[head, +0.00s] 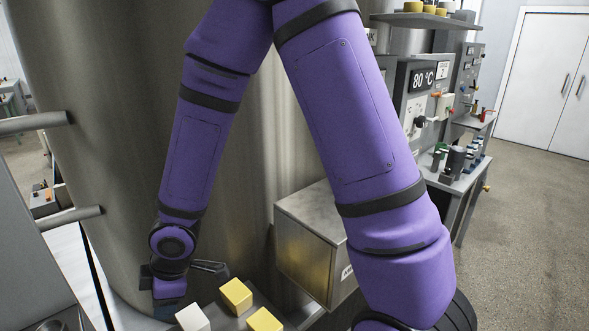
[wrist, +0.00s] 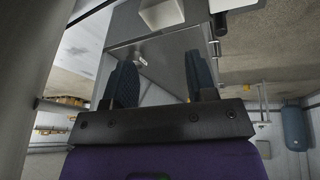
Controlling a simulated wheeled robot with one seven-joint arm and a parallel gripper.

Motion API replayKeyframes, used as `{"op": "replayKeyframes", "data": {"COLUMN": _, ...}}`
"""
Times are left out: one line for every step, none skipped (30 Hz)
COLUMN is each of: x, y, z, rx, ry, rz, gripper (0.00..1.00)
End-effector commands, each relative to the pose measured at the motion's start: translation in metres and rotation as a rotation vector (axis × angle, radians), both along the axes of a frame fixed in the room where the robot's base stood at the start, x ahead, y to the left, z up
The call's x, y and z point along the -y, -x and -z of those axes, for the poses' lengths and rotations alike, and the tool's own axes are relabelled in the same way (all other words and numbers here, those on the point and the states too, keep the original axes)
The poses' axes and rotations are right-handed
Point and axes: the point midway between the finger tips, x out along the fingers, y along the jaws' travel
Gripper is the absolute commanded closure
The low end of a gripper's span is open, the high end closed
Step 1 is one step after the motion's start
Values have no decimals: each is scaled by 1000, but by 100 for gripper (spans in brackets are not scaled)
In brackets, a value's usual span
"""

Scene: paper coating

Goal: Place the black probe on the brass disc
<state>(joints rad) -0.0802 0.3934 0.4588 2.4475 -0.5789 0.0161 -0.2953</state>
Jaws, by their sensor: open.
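My gripper (wrist: 158,66) is open in the wrist view, its two dark blue ribbed fingers apart with nothing held between them. In the head view my gripper (head: 170,289) hangs at the lower left, beside the large metal cylinder and left of the blocks, partly hidden by the wrist. I cannot make out the black probe or the brass disc with certainty in either view. A dark upright cylinder (head: 456,161) stands on the far right bench, but I cannot tell whether it is the probe.
A large metal cylinder (head: 110,130) fills the left. Yellow blocks (head: 236,293) and a white block (head: 192,318) sit on a grey surface at the bottom. A metal box (head: 305,240) stands behind my arm. The floor (head: 530,230) at right is clear.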

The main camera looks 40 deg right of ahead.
Motion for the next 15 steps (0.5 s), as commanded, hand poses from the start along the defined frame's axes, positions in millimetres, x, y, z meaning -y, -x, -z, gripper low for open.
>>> {"op": "replayKeyframes", "data": {"x": 15, "y": -6, "z": -17, "rx": 25, "ry": 27, "rz": 54, "gripper": 48}}
{"op": "replayKeyframes", "data": {"x": 22, "y": -9, "z": -26, "rx": 33, "ry": 40, "rz": 89, "gripper": 48}}
{"op": "replayKeyframes", "data": {"x": 34, "y": -11, "z": -37, "rx": 45, "ry": 59, "rz": 134, "gripper": 48}}
{"op": "replayKeyframes", "data": {"x": 42, "y": -12, "z": -46, "rx": 53, "ry": 72, "rz": 169, "gripper": 48}}
{"op": "replayKeyframes", "data": {"x": 50, "y": -13, "z": -55, "rx": 60, "ry": 84, "rz": 202, "gripper": 48}}
{"op": "replayKeyframes", "data": {"x": 61, "y": -14, "z": -67, "rx": 70, "ry": 96, "rz": 251, "gripper": 48}}
{"op": "replayKeyframes", "data": {"x": 68, "y": -14, "z": -76, "rx": 77, "ry": 104, "rz": 285, "gripper": 48}}
{"op": "replayKeyframes", "data": {"x": 76, "y": -13, "z": -84, "rx": 82, "ry": 113, "rz": 321, "gripper": 48}}
{"op": "replayKeyframes", "data": {"x": 86, "y": -12, "z": -96, "rx": 90, "ry": 121, "rz": 369, "gripper": 48}}
{"op": "replayKeyframes", "data": {"x": 94, "y": -10, "z": -105, "rx": 96, "ry": 125, "rz": 405, "gripper": 48}}
{"op": "replayKeyframes", "data": {"x": 101, "y": -8, "z": -114, "rx": 102, "ry": 130, "rz": 440, "gripper": 48}}
{"op": "replayKeyframes", "data": {"x": 110, "y": -5, "z": -125, "rx": 107, "ry": 133, "rz": 487, "gripper": 48}}
{"op": "replayKeyframes", "data": {"x": 118, "y": -2, "z": -134, "rx": 111, "ry": 135, "rz": 523, "gripper": 48}}
{"op": "replayKeyframes", "data": {"x": 124, "y": 1, "z": -142, "rx": 115, "ry": 133, "rz": 560, "gripper": 48}}
{"op": "replayKeyframes", "data": {"x": 133, "y": 6, "z": -153, "rx": 119, "ry": 132, "rz": 606, "gripper": 48}}
